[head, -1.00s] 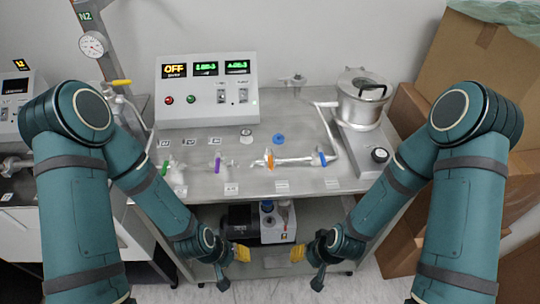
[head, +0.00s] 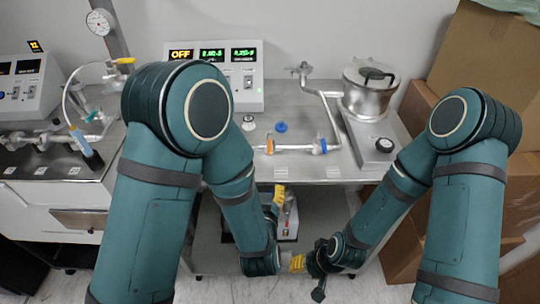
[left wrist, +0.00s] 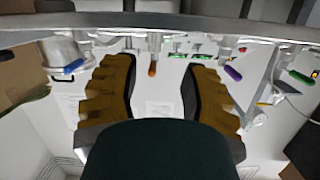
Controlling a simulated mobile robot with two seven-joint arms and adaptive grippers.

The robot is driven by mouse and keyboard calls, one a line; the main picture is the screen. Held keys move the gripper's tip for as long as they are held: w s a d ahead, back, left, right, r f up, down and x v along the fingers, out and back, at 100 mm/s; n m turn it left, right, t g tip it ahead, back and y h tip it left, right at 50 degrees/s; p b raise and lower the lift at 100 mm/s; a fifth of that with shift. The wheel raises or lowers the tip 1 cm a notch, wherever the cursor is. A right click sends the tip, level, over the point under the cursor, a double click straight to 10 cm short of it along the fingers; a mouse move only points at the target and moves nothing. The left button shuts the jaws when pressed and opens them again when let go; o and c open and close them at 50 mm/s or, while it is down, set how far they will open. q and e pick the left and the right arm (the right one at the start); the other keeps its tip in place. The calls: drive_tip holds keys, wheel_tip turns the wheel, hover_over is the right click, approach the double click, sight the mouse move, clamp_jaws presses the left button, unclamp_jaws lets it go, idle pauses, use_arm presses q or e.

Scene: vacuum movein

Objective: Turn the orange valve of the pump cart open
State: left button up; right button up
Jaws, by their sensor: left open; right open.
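The orange valve (head: 270,146) sits on the pipe across the pump cart's grey top (head: 300,168). A blue valve (head: 322,146) is right of it on the same pipe. My left gripper (head: 277,196) is raised at the cart's front edge, below the orange valve in the picture. In the left wrist view its fingers (left wrist: 160,75) are open and empty. The orange handle (left wrist: 152,68) appears between the fingertips, seemingly farther off; contact cannot be told. My right gripper (head: 303,262) is low in front of the cart, open and partly hidden.
A control box (head: 247,85) with an OFF display and a metal pot (head: 369,90) stand at the cart's back. The left wrist view shows purple (left wrist: 233,73) and green (left wrist: 302,77) handles. Cardboard boxes (head: 488,75) stand right; another bench (head: 70,165) stands left.

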sight(270, 144)
use_arm(q)
wheel_tip(270, 144, up, 4)
drive_tip(key=s+d+t, duration=0.1)
drive_tip(key=d+t, duration=0.1)
drive_tip(key=shift+m+y, duration=0.3)
drive_tip(key=w, duration=1.3)
drive_tip(key=shift+w+a+f, duration=0.15)
drive_tip(key=shift+w+a, duration=0.1)
drive_tip(key=shift+a, duration=0.05)
clamp_jaws()
